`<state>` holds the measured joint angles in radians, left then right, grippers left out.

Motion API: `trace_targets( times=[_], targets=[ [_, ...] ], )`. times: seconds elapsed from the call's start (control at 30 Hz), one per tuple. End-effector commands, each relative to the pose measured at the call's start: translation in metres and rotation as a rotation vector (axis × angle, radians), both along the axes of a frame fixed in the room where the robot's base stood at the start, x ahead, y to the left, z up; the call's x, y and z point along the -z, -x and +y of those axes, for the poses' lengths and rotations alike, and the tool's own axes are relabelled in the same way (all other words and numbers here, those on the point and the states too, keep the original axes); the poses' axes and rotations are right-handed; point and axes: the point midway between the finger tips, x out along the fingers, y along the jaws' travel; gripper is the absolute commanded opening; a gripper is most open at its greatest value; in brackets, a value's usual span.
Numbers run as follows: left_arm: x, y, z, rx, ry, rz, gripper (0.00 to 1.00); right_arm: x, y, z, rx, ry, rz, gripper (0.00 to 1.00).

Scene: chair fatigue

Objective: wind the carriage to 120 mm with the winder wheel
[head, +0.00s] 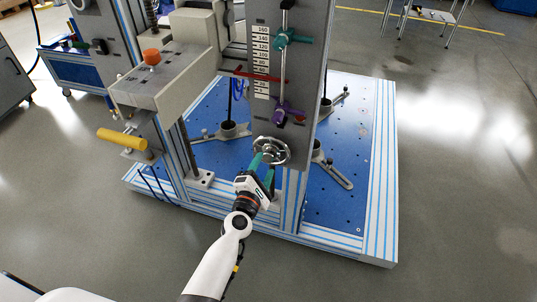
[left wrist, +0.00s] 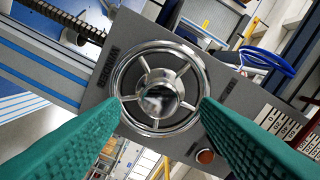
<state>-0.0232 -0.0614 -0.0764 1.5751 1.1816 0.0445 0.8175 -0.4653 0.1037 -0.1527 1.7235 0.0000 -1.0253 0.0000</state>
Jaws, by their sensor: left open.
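The chrome winder wheel (head: 281,143), with spokes and a round hub, is on the lower front of the grey panel (head: 300,85). It fills the middle of the left wrist view (left wrist: 160,47). My left gripper (head: 263,160) is open at the wheel, its green fingers on either side of the rim in the left wrist view (left wrist: 158,108). I cannot tell whether they touch it. A white scale (head: 261,50) is above the wheel, with a red pointer (head: 258,76) across its lower part, below the 120 mark; the exact reading is too small. My right gripper is out of view.
A teal clamp (head: 290,39) and a purple clamp (head: 288,112) sit on the panel's rod. A red button (left wrist: 205,156) is near the wheel. A yellow handle (head: 122,139) sticks out at left.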

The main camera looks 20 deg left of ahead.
Motion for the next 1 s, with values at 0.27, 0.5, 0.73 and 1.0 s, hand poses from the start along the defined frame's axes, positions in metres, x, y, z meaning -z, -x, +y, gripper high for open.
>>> trace_targets(
  times=[0.27, 0.5, 0.73, 1.0],
  targets=[
    [0.0, 0.0, 0.0, 0.0, 0.112, 0.004, 0.56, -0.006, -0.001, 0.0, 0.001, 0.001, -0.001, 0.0],
    [0.001, 0.0, 0.0, 0.0, 0.285, 0.009, 0.56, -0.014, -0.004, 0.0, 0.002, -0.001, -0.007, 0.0],
    [0.0, 0.0, 0.0, 0.0, 0.414, 0.014, 0.56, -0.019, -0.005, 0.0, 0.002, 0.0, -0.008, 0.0],
    [0.0, -0.01, -0.001, 0.0, 0.41, 0.014, 0.56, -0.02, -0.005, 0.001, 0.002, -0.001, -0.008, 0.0]
  ],
)
